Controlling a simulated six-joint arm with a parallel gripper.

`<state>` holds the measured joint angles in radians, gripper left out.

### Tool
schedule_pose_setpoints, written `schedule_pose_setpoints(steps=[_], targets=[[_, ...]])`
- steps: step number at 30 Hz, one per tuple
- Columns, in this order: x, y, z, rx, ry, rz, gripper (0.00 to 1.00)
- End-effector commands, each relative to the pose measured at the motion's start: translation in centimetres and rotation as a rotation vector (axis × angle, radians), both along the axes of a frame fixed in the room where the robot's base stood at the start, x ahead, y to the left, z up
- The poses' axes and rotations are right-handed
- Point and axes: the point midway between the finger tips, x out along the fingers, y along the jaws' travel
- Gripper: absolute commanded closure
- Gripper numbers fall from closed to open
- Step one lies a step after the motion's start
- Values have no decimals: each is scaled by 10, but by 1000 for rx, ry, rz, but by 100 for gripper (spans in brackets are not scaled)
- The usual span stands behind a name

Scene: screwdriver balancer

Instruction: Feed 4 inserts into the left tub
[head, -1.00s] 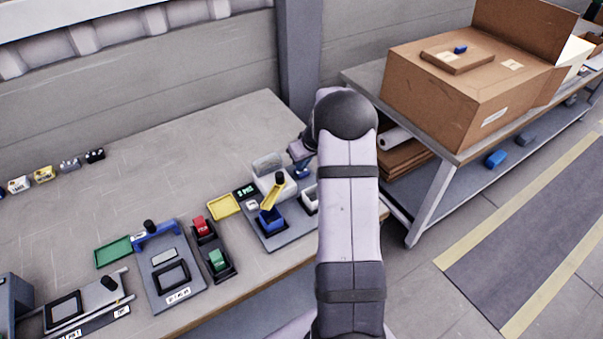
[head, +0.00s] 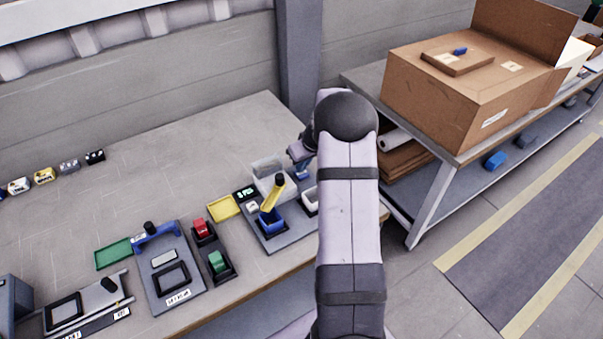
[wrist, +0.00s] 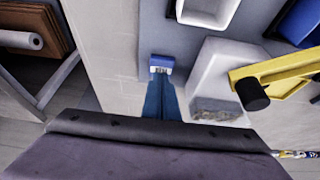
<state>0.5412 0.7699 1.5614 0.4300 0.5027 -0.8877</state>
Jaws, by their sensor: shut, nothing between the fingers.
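The left tub is a blue tub (head: 270,222) on a grey base plate, and it also shows at the upper right in the wrist view (wrist: 302,24). A yellow chute (head: 272,194) leans over it; in the wrist view the chute (wrist: 285,70) has a black knob. A white tub (wrist: 207,8) sits to the right of the blue one, partly behind my arm in the head view.
A small black display (head: 246,192) has green characters that I cannot read. A yellow tray (head: 223,207), red and green switches (head: 217,262) and a green tray (head: 113,253) lie to the left.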

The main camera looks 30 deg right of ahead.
Motion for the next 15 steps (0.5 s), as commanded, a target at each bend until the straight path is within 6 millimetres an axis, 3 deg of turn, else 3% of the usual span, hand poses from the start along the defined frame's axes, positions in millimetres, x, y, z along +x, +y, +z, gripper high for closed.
schedule_pose_setpoints(steps=[15], targets=[[0,0,41,-1,-1,1,100]])
